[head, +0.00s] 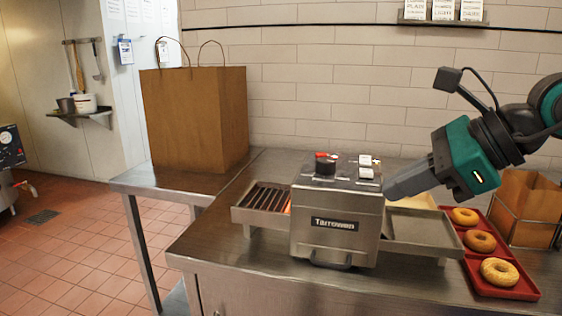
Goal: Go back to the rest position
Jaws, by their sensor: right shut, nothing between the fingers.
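My right gripper (408,182) comes in from the right in the head view. It is shut and empty, with its fingertips pointing left and down beside the right side of the metal toaster machine (335,215). I cannot tell whether the fingers touch the machine. My left gripper does not show. The machine has a black knob (325,166) and switches on top, a slatted rack (262,202) on its left and a bare metal tray (425,228) on its right.
A red tray (515,291) with three bagels (480,241) lies at the right of the metal counter (225,235). A large paper bag (195,118) stands at the back left.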

